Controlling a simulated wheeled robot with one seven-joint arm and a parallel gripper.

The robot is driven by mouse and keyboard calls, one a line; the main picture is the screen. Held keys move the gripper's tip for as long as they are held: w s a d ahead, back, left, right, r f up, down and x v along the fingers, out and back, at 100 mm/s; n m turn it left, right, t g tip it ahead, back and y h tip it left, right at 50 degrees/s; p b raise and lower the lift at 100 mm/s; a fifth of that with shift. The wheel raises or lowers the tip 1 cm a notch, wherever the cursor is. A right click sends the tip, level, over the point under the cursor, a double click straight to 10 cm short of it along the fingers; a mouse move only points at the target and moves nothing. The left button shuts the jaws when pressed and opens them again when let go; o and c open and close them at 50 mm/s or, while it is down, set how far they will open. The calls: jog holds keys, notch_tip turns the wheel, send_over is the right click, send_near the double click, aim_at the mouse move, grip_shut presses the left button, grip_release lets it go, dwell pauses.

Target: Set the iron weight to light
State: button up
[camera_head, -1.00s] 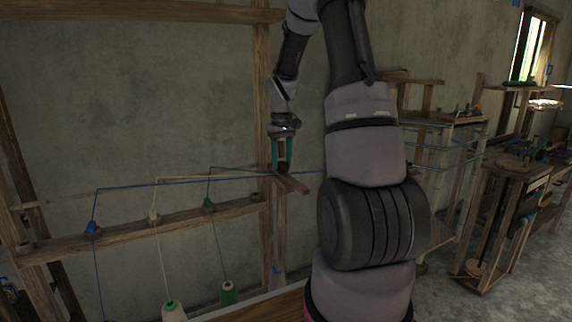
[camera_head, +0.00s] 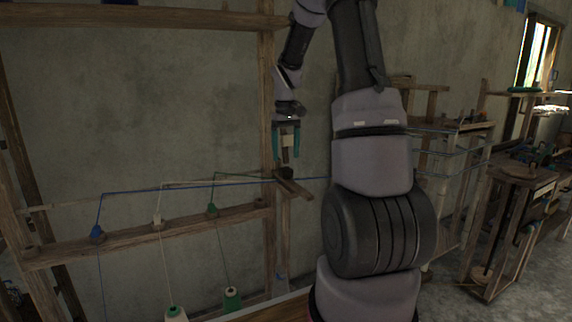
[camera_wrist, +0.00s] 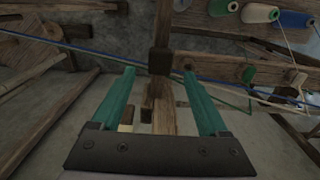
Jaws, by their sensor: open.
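A small dark block, which looks like the iron weight (camera_head: 284,173), sits on a short wooden arm (camera_head: 296,187) beside the upright post. In the wrist view the dark block (camera_wrist: 160,62) sits on the wooden bar (camera_wrist: 164,118), just beyond the fingertips and between their lines. My gripper (camera_head: 286,154) points down above the block, its teal fingers apart. In the wrist view my gripper (camera_wrist: 158,72) is open with nothing held between the fingers. Any marks for light or heavy are too small to see.
Blue, white and green threads run past the block to guides on a wooden rail (camera_head: 130,237). A green spool (camera_head: 232,299) and a white spool (camera_head: 176,314) stand below. An upright post (camera_head: 268,110) is close to my gripper. More wooden loom frames stand at right.

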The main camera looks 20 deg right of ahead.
aim_at(286, 168)
notch_tip(286, 168, up, 6)
jog(key=shift+f, duration=0.2)
